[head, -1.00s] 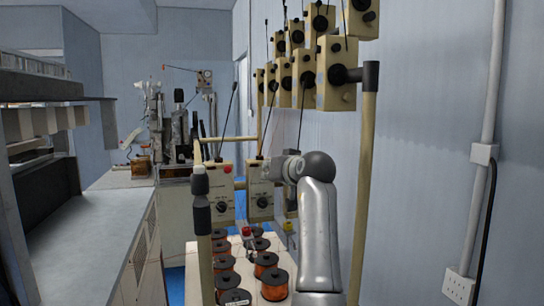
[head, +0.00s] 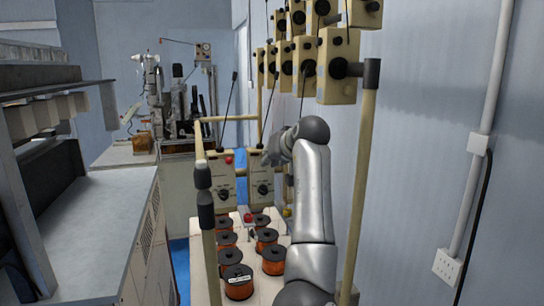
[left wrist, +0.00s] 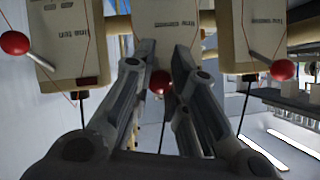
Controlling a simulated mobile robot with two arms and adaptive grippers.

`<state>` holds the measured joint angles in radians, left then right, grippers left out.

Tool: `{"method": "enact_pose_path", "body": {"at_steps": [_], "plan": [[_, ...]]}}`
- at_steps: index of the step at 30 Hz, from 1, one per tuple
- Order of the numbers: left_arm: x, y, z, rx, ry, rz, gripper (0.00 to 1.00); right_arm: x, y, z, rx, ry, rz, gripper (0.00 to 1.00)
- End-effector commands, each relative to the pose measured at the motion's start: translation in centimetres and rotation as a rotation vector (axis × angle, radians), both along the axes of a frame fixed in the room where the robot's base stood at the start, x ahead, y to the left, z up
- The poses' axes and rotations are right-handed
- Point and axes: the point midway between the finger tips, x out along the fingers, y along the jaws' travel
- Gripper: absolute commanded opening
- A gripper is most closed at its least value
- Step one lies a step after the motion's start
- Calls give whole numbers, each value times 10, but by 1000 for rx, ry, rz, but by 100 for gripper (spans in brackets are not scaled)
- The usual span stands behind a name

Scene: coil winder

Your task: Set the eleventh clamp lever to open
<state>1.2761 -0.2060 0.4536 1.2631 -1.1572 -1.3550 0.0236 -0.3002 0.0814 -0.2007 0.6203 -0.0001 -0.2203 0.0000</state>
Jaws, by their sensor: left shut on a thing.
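In the left wrist view, my left gripper (left wrist: 162,45) is shut on a red-knobbed lever (left wrist: 160,82) in front of the middle cream box (left wrist: 168,22). The red knob shows between its fingers; the lever's stem is mostly hidden. Similar red-knobbed levers show on the left box (left wrist: 15,43) and right box (left wrist: 283,70). In the head view, my left gripper (head: 270,157) is small and partly hidden by its wrist, at a lower cream box (head: 262,190) with a black dial. A neighbouring box (head: 222,185) has a red knob (head: 229,160). I cannot tell the levers' numbering. My right gripper is out of view.
Wire spools (head: 238,281) stand in rows below the boxes. More cream boxes (head: 338,65) hang above on a frame with a tall post (head: 364,180) right of my arm. Thin rods rise from the boxes. A grey bench (head: 90,220) stands left.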

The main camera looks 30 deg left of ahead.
Motion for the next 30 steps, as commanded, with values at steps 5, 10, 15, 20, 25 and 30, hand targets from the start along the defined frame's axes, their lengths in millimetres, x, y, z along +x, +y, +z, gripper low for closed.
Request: {"method": "enact_pose_path", "body": {"at_steps": [5, 10, 15, 20, 25, 30], "plan": [[0, 0, -4, -5, 6, 0, 20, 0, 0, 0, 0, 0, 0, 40], [0, 0, -2, -4, 4, 0, 39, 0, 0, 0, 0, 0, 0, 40], [0, 0, -1, -2, 2, 1, 39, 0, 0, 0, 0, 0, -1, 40], [-1, -2, 0, -1, 1, 0, 39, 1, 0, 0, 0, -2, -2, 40], [-11, -18, 11, -2, -3, -2, 39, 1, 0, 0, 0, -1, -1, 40], [-29, -45, 28, -2, -3, -2, 39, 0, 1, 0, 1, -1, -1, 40]]}}
